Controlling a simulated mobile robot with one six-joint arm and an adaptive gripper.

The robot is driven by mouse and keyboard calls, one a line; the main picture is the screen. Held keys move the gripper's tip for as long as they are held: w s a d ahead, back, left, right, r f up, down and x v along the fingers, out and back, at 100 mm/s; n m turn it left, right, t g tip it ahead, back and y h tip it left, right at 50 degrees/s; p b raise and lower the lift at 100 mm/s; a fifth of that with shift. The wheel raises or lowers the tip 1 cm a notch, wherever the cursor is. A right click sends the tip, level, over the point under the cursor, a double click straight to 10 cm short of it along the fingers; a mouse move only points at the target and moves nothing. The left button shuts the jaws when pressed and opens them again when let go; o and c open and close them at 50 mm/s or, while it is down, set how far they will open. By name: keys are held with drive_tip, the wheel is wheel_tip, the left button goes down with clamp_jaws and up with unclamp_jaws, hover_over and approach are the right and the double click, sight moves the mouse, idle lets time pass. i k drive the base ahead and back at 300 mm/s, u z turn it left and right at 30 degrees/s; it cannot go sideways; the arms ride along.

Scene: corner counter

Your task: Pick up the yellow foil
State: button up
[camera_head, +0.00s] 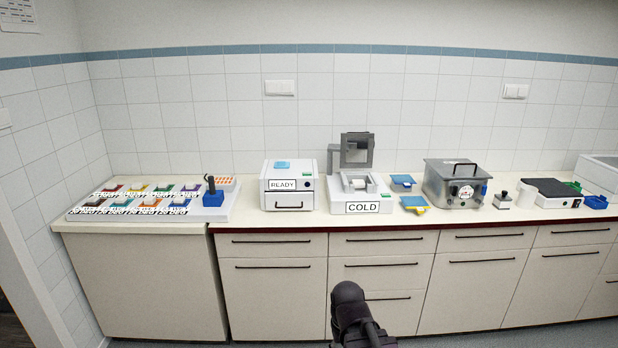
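A yellow square piece (137,188), which looks like the yellow foil, lies in the back row of a white tray (226,207) at the left end of the counter. Other coloured squares lie around it, and small white labels stand in front of each row. It is too small to tell its exact shape. A dark part of my arm rises at the bottom centre, well in front of the counter and far from the foil. My gripper's fingers cannot be made out.
A blue block with a dark handle (212,192) stands at the tray's right. Further right are the READY box (290,196), COLD device (362,208), blue pads with a yellow edge (415,203), a metal bath (454,195) and a black-topped plate (551,188). Counter between tray and READY box is clear.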

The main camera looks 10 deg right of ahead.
sight(418, 203)
drive_tip(key=z, duration=0.75)
drive_tip(key=i, duration=1)
drive_tip(key=z, duration=0.6)
